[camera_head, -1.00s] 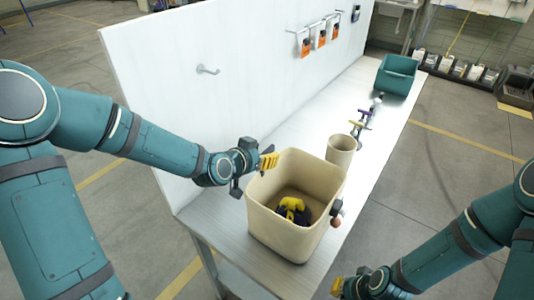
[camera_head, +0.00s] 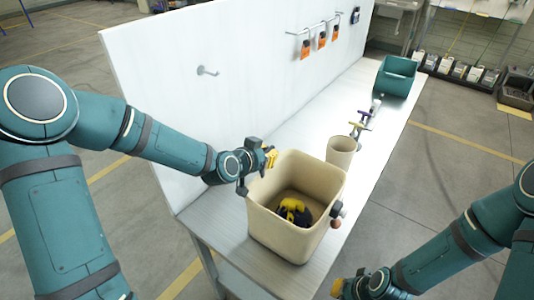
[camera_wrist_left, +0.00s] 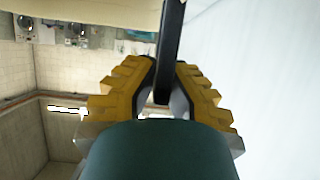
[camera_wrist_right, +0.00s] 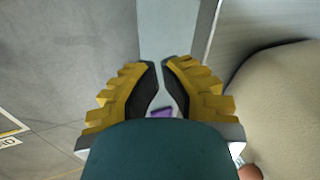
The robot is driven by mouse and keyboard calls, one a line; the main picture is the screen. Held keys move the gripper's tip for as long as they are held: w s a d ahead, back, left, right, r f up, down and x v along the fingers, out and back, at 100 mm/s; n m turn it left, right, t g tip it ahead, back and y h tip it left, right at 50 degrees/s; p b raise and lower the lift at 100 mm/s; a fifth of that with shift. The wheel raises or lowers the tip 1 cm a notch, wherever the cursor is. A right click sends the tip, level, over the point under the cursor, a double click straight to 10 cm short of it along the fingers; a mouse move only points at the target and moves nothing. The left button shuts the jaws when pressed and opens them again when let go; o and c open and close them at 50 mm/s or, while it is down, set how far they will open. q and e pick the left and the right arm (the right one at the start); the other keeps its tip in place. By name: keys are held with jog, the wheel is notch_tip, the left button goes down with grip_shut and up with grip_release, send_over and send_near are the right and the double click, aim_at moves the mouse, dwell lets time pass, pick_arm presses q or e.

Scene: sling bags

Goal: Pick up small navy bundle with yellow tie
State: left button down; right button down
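A beige bin (camera_head: 285,235) stands on the near end of the bench. Inside on its floor lies a small dark navy bundle with yellow on top (camera_head: 293,205); its underside is hidden. My left gripper (camera_head: 270,158) is just outside the bin's back left rim, apart from the bundle. In the left wrist view its fingers (camera_wrist_left: 164,65) are spread, with a dark bar between them that I cannot identify; the bundle does not show there. My right gripper (camera_head: 340,287) is low, off the bench's front edge. Its fingertips (camera_wrist_right: 159,63) show a narrow, empty gap.
A beige cup (camera_head: 341,152) stands behind the bin, with a purple-handled item (camera_head: 360,127) beyond. A teal bin (camera_head: 396,77) is at the far end. A white panel with a hook (camera_head: 208,71) borders the bench. Round-headed items (camera_head: 336,209) show at the bin's right side.

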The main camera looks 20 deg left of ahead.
jog(key=c, duration=1.3)
grip_release()
jog(key=o, duration=0.5)
jog(key=shift+w+r, duration=0.15)
jog(key=shift+w, duration=0.1)
jog(key=shift+o, duration=1.4)
jog(key=w+d+r+n+t+h, duration=0.1)
jog(key=w+d+r+n+t, duration=0.2)
jog(key=w+r, duration=0.7)
jog(key=shift+w+d+t, duration=0.15)
jog(key=shift+d+t, duration=0.6)
jog(key=shift+t, duration=0.05)
jog(key=w+r+n+t, duration=0.2)
jog(key=w+r, duration=0.2)
jog(key=r, duration=0.2)
jog(key=w+a+r+n+g+y, duration=0.1)
jog(key=w+a+r+n+y, duration=0.1)
jog(key=w+a+r+n, duration=0.25)
jog(key=n+g+h, duration=0.5)
jog(key=n+g, duration=0.3)
jog(key=n, duration=0.3)
send_over(296, 202)
notch_tip(296, 202, down, 2)
jog(key=f, duration=0.6)
jog(key=shift+w+a+f, duration=0.1)
jog(key=shift+a+f, duration=0.1)
jog(key=shift+a, duration=0.15)
jog(key=f, duration=0.4)
jog(key=shift+d, duration=0.35)
jog(key=shift+f, duration=0.55)
